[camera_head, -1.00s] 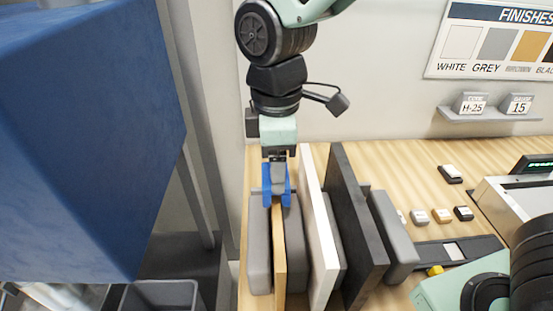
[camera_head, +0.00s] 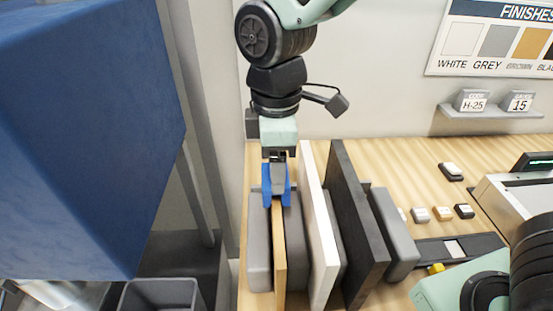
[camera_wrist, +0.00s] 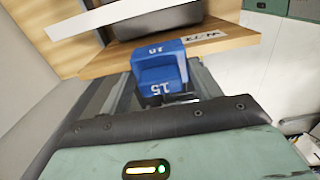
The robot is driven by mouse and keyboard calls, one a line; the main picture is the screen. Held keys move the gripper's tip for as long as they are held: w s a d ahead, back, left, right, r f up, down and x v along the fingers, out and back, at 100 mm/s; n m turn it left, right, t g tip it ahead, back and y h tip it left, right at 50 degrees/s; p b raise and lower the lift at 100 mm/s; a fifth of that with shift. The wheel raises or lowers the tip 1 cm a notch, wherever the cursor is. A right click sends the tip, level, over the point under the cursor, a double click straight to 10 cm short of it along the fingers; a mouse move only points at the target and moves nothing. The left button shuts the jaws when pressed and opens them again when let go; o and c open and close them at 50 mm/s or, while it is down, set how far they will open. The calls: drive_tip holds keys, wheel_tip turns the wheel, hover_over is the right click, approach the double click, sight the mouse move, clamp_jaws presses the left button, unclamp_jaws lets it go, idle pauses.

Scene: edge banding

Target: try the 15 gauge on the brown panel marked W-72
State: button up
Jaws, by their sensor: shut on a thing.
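My gripper (camera_head: 277,161) is shut on the blue gauge (camera_head: 268,190), which is marked 15 in the wrist view (camera_wrist: 160,68). The gauge sits at the top edge of the brown panel (camera_head: 279,255), with its blue sides on either side of that edge in the head view. The brown panel stands upright between grey padded blocks. In the wrist view the gauge is against the panel's edge (camera_wrist: 105,65), beside a white label reading W-72 (camera_wrist: 205,38). How snugly the slot fits the panel cannot be told.
A white panel (camera_head: 319,235) and a black panel (camera_head: 357,225) stand close to the right. A large blue block (camera_head: 80,130) fills the left. A shelf (camera_head: 490,115) holds cards reading H-25 and 15. Several small samples lie on the bench at right.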

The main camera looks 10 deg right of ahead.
drive_tip(key=shift+f, duration=0.25)
idle(0.4)
drive_tip(key=o, duration=1.1)
drive_tip(key=shift+o, duration=0.2)
drive_tip(key=shift+r, duration=0.1)
drive_tip(key=shift+r+p, duration=3.4)
drive_tip(key=shift+r, duration=0.55)
